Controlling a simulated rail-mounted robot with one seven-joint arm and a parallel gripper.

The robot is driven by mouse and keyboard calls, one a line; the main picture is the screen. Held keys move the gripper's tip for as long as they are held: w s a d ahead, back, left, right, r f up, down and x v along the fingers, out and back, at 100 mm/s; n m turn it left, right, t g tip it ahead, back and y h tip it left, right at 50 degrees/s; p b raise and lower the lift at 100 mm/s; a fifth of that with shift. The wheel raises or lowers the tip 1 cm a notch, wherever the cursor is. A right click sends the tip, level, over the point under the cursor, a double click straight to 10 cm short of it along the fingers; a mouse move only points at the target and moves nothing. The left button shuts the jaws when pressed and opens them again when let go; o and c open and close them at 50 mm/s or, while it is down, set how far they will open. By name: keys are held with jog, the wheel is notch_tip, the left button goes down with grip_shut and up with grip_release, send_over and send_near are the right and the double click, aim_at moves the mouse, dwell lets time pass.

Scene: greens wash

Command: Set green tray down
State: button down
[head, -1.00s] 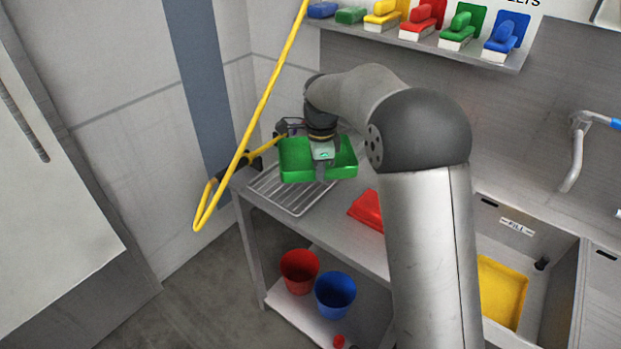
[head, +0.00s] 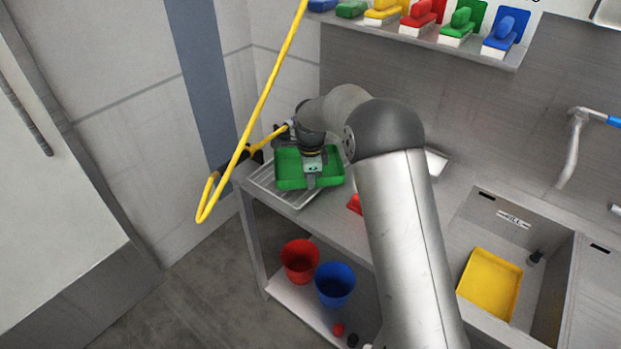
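The green tray (head: 290,179) is at the left end of the steel counter, over the wire drying rack (head: 262,180). It looks about level and low, but I cannot tell whether it touches the rack. My gripper (head: 311,181) points down at the tray's middle, with its fingers at the tray's near wall. The fingers appear closed on that wall, though the fingertips are small and partly hidden. The rack shows at the left and front of the tray; the rest is covered.
A yellow hose (head: 250,118) hangs close to the left of the rack. A red object (head: 354,204) lies right of the tray, partly behind my arm. A yellow tray (head: 490,284) is in the sink. Red (head: 300,262) and blue (head: 335,285) buckets stand on the lower shelf.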

jog(key=shift+f, duration=0.25)
jog(key=c, duration=1.6)
grip_release()
jog(key=shift+r, duration=0.1)
jog(key=shift+c, duration=0.2)
notch_tip(320, 180, up, 12)
jog(key=b, duration=0.1)
jog(key=shift+r+b, duration=0.25)
jog(key=shift+b, duration=0.05)
jog(key=s+d+r+n, duration=0.4)
jog(key=s+d+n, duration=0.3)
jog(key=s+d, duration=0.65)
jog(key=s+d+f+n, duration=0.2)
jog(key=s+f+n, duration=0.1)
jog(key=s, duration=0.9)
jog(key=s+d+f+n, duration=0.3)
jog(key=s+n, duration=0.3)
jog(key=s, duration=0.5)
jog(key=shift+s+t, duration=0.35)
jog(key=shift+t, duration=0.05)
